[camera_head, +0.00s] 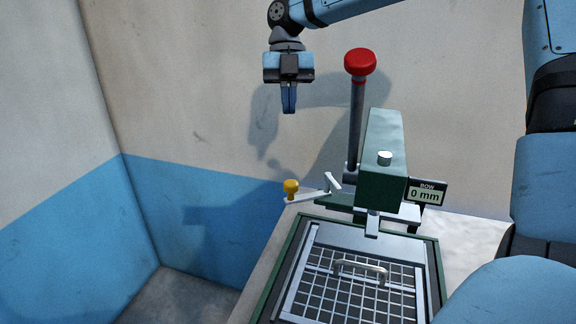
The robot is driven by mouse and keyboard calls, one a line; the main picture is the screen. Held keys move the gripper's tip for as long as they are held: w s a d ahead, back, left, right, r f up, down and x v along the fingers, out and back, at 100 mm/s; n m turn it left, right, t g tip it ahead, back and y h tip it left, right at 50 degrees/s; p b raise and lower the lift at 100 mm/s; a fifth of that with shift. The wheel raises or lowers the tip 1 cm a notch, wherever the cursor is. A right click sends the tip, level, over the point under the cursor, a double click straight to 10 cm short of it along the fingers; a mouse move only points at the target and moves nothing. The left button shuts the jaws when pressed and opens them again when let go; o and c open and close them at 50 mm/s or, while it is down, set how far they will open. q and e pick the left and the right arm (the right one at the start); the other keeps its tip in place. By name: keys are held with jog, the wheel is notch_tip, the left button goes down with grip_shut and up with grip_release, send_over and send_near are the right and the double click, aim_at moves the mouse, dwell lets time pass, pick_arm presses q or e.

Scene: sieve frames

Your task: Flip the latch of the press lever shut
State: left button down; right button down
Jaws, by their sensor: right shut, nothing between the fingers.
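The press lever (357,118) is a dark upright rod with a red knob (360,62) on top, rising beside the green press body (381,160). The latch (314,195) is a thin pale bar with a yellow knob (291,187) at its left end. It sticks out to the left from near the lever's foot, with its knob away from the rod. My right gripper (289,110) hangs fingers down, above the latch knob and left of the red knob. It is shut and empty, touching nothing visible. My left gripper is not in view.
A sieve frame (290,270) with a grid and a metal handle (360,268) sits in front of the press. Walls stand behind and left.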

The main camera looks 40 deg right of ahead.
jog(key=s+a+f, duration=0.5)
jog(key=f, duration=0.4)
jog(key=shift+s+p, duration=0.4)
jog(key=shift+p, duration=0.05)
jog(key=shift+a+f, duration=0.1)
jog(key=shift+f, duration=0.05)
